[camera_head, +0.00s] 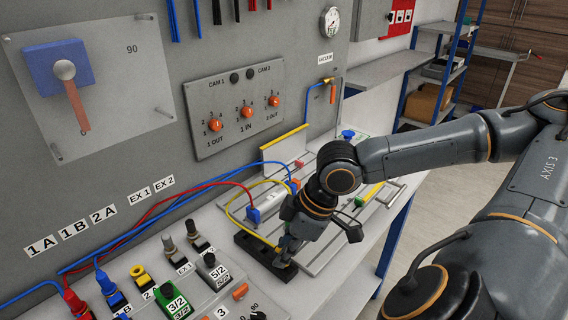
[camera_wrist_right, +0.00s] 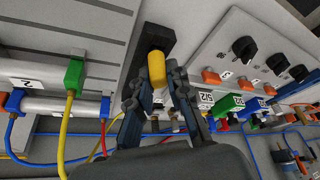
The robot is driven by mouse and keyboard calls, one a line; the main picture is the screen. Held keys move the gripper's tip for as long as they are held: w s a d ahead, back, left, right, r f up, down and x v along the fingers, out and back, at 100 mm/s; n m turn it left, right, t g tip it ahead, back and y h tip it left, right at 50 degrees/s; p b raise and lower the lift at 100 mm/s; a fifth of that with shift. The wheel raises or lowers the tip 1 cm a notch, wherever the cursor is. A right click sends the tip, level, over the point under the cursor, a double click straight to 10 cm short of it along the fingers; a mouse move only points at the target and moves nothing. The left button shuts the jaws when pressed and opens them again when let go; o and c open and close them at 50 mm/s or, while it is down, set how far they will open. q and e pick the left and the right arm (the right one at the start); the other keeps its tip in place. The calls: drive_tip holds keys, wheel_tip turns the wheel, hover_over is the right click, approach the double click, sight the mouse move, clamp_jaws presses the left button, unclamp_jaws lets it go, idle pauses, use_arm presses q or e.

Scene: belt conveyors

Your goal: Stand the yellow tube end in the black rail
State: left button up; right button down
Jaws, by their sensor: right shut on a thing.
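The black rail (camera_head: 250,252) lies on the bench in the head view, just left of my right gripper (camera_head: 284,258). It also shows in the right wrist view (camera_wrist_right: 150,38), beyond the fingers. My right gripper (camera_wrist_right: 157,82) is shut on the yellow tube end (camera_wrist_right: 157,68), a short yellow cylinder between the fingertips. The yellow tube end overlaps the black rail in the wrist view; whether it touches or sits in the rail I cannot tell. In the head view the yellow tube (camera_head: 229,206) loops left of the gripper. My left gripper is not in view.
Several valves and labelled fittings, among them a green valve (camera_head: 178,300), stand left of the rail. A blue connector (camera_head: 253,215) with a red tube is close behind it. The grey panel (camera_head: 235,105) rises at the back. A green connector (camera_wrist_right: 74,75) carries another yellow tube.

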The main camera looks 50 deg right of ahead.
drive_tip(key=shift+f, duration=0.35)
idle(0.5)
drive_tip(key=c, duration=0.8)
unclamp_jaws()
drive_tip(key=shift+p, duration=0.3)
wheel_tip(320, 180, up, 7)
drive_tip(key=p, duration=0.9)
